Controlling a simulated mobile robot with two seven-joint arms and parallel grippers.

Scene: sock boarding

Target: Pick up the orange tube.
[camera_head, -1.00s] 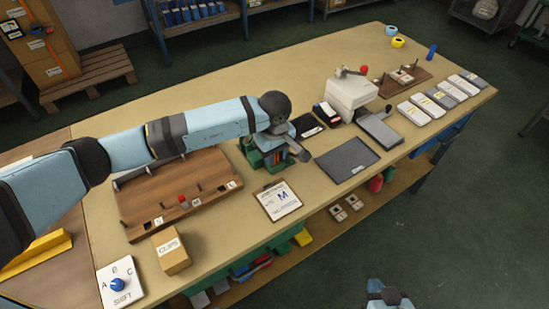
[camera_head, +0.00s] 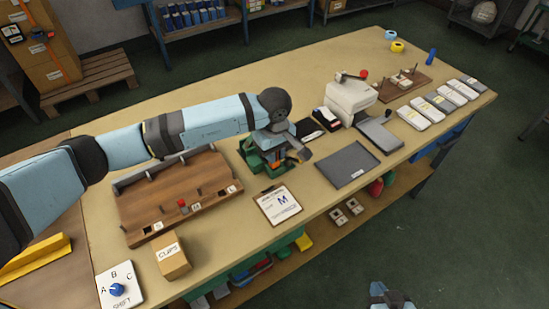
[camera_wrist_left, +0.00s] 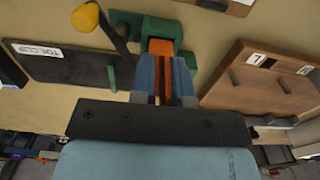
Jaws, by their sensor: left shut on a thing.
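The orange tube (camera_wrist_left: 160,47) is between the two blue fingers of my left gripper (camera_wrist_left: 166,78) in the left wrist view; an orange strip shows along the gap. My left gripper also shows in the head view (camera_head: 282,153), above the green holder (camera_head: 250,154) beside the wooden board. A bit of orange shows just under the fingers there. The gripper is shut on the tube. I cannot tell whether the tube's lower end is clear of the holder. A blue part of my right arm shows at the bottom of the head view; its fingers cannot be made out.
The wooden board (camera_head: 180,187) with pegs lies left of the holder. A white press (camera_head: 350,98) stands further right. A clips box (camera_head: 172,256) sits near the front edge.

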